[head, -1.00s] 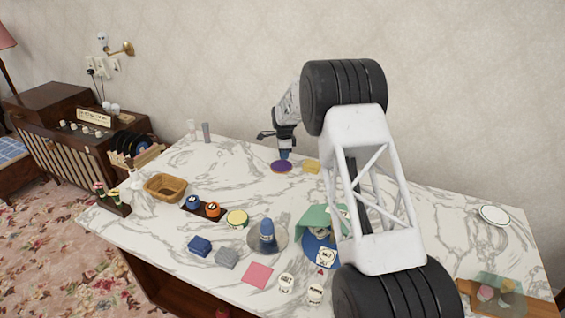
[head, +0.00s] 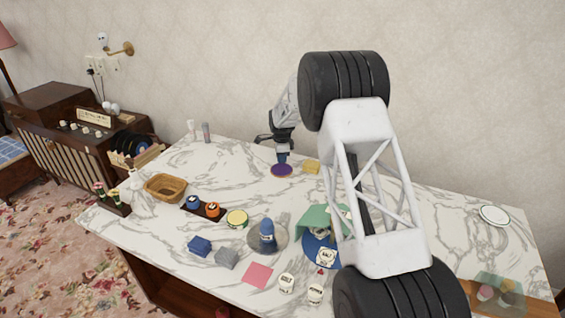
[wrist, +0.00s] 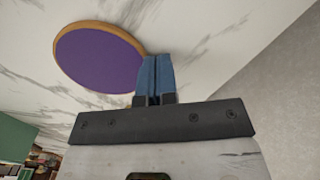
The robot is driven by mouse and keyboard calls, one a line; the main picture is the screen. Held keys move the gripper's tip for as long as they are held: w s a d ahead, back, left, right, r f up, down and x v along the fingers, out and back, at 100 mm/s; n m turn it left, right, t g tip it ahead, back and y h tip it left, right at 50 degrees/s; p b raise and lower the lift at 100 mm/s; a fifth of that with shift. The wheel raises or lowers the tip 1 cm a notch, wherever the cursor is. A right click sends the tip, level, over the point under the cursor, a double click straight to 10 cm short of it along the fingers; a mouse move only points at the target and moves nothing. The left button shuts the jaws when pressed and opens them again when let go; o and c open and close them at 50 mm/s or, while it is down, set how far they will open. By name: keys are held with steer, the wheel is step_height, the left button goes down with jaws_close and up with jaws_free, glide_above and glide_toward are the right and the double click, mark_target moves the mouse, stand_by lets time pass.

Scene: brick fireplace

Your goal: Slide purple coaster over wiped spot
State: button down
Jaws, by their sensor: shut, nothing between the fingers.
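The purple coaster (head: 281,171) is a round disc with a tan rim, lying flat near the back of the marble table. It also shows in the wrist view (wrist: 98,58). My gripper (head: 283,158) is shut and empty, pointing down at the coaster's back edge. In the wrist view its blue fingertips (wrist: 155,62) are together right beside the coaster's rim; I cannot tell whether they touch it. No wiped spot can be made out on the marble.
A yellow sponge-like block (head: 312,167) lies just right of the coaster. The marble left and front of the coaster is clear.

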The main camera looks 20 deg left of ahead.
mark_target(277, 168)
steer(key=shift+s+d, duration=0.1)
steer(key=shift+s, duration=0.9)
steer(key=shift+s, duration=0.65)
steer(key=shift+s, duration=0.4)
steer(key=shift+s, duration=0.65)
steer(key=shift+s+d, duration=0.15)
steer(key=shift+s, duration=1.3)
steer(key=shift+s, duration=0.2)
steer(key=shift+w, duration=0.85)
steer(key=shift+w, duration=0.35)
steer(key=shift+w, duration=0.55)
